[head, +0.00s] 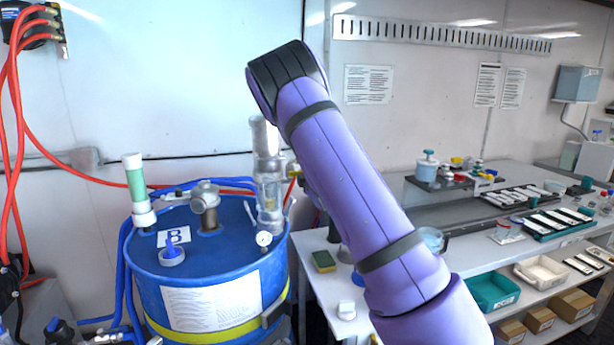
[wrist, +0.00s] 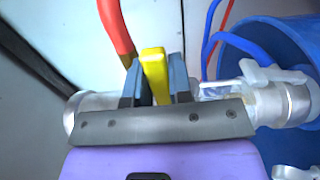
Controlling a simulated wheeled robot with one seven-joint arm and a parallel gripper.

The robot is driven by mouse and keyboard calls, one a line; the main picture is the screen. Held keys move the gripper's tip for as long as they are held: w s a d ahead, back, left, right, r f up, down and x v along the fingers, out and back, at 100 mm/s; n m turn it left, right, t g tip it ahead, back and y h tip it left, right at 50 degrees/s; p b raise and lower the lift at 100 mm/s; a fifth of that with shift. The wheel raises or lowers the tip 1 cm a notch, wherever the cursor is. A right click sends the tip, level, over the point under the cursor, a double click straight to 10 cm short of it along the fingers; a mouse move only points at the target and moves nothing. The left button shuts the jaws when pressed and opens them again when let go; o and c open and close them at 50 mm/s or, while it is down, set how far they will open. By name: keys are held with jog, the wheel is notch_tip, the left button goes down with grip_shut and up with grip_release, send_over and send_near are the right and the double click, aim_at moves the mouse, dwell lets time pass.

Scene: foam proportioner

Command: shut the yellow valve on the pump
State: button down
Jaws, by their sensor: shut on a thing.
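The yellow valve handle (wrist: 154,72) stands upright in the wrist view, crosswise to the silvery pipe (wrist: 92,108) that runs left to right behind it. My gripper (wrist: 155,78) has one dark finger on each side of the handle and is shut on it. The handle's lower part and the valve body are hidden behind the gripper's grey plate. In the head view my purple arm reaches up beside the pump (head: 268,180), a clear and metal column on the blue drum (head: 195,265). My fingers are hidden there.
A red hose (wrist: 117,30) comes down close to the fingers. A white lever (wrist: 262,76) is on the fitting to the right, near the drum.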

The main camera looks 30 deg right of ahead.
dwell(0.4)
jog(key=c, duration=1.3)
grip_release()
jog(key=shift+s+a, duration=0.1)
jog(key=v, duration=1)
jog(key=shift+s, duration=0.3)
jog(key=shift+r, duration=0.1)
